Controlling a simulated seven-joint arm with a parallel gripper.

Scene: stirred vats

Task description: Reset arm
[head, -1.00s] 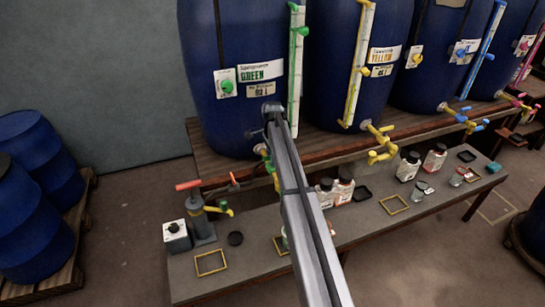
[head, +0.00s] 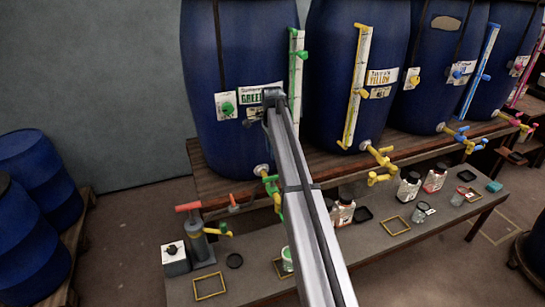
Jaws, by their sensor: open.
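My arm rises from the bottom of the head view. Its far end, with my gripper (head: 268,105), is in front of the blue drum labelled GREEN (head: 225,60) and covers part of the label. The jaws are small, dark and partly hidden behind the arm; they are open, and I see nothing held. The green tap (head: 270,182) of that drum is just left of the arm. The drum labelled YELLOW (head: 335,60) stands to the right, with its yellow tap (head: 380,157).
More drums stand at far left (head: 35,160). Floor shows at lower right.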

